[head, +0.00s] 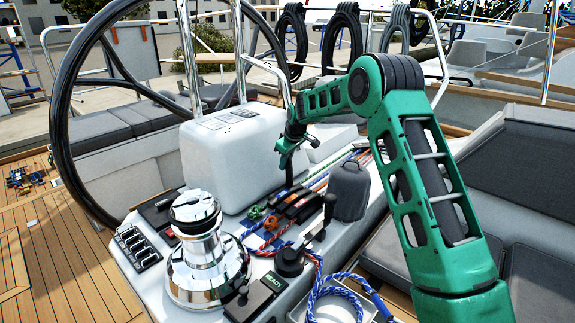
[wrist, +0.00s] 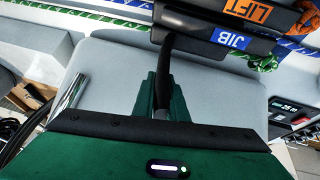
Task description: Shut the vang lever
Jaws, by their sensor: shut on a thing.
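My gripper (head: 288,158) is above the clutch bank on the cockpit console. In the wrist view its green fingers (wrist: 158,98) are closed around a slim black lever (wrist: 164,76), which stands up from the far side of the clutches. The lever (head: 289,176) shows as a dark upright piece below the gripper in the head view. No label is readable on it, so its name as the vang lever cannot be read. Two lever handles beside it lie down, one marked LIFT (wrist: 245,14) and one marked JIB (wrist: 231,38).
A chrome winch (head: 203,250) stands at the front left of the console. A grey pouch-like block (head: 350,190) stands right of the clutches. A white box (head: 232,155) and the large black steering wheel (head: 62,110) are behind and left. Coloured ropes run around the clutches.

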